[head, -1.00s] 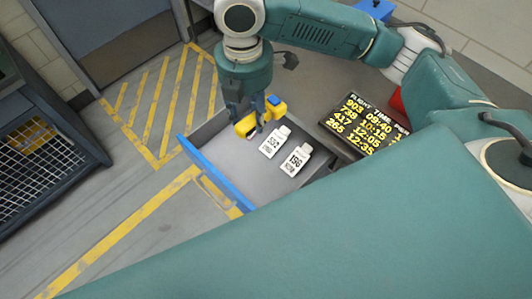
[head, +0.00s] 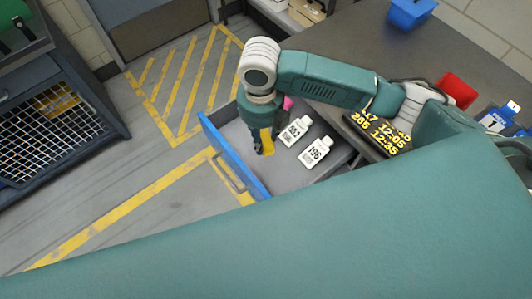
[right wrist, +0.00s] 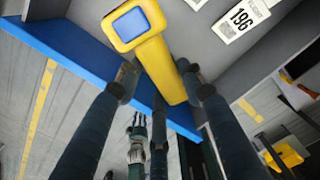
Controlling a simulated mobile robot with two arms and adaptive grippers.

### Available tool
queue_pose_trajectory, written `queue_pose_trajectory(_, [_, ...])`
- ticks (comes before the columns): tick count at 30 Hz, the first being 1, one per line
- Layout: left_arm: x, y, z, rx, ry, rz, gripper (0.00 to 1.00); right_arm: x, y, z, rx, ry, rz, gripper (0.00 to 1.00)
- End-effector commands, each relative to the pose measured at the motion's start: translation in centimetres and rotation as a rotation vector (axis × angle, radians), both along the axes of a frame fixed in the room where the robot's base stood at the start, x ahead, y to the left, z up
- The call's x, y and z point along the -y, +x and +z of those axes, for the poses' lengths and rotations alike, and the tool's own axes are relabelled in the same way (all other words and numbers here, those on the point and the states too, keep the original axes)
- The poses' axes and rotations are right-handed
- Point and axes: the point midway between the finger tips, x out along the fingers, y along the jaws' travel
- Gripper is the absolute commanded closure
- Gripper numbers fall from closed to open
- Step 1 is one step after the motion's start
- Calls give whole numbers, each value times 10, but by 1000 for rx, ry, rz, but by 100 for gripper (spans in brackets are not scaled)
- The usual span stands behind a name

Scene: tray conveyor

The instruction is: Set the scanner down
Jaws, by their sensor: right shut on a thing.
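The yellow scanner (right wrist: 152,48) with a blue-framed screen shows large in the right wrist view. In the head view only a yellow part of it (head: 267,142) shows below my right gripper (head: 263,146). In the right wrist view the fingers of my right gripper (right wrist: 156,74) are shut around its narrow handle. The scanner is over the open grey drawer (head: 293,178), near its blue front panel (head: 232,155). I cannot tell whether it touches the drawer floor. My left gripper is not seen in the head view.
A black flight-time board (head: 380,133), a red bin (head: 457,90) and a blue bin (head: 410,13) are on the counter.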

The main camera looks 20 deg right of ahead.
Motion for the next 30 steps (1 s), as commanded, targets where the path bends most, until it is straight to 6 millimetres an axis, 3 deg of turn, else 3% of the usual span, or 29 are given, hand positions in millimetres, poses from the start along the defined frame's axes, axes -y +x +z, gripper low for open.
queue_pose_trajectory(3, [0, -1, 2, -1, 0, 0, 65, 0, -1, -33, -4, -1, -2, 96])
queue_pose_trajectory(9, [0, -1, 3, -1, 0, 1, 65, 0, -1, -72, -1, -1, 0, 96])
queue_pose_trajectory(14, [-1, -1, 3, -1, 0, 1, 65, 0, 0, -85, 1, 1, -1, 96])
queue_pose_trajectory(22, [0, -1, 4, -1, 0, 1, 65, 0, -1, -122, 0, 0, -1, 96])
queue_pose_trajectory(30, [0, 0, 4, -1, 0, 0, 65, 0, 0, -126, 2, 1, 0, 96])
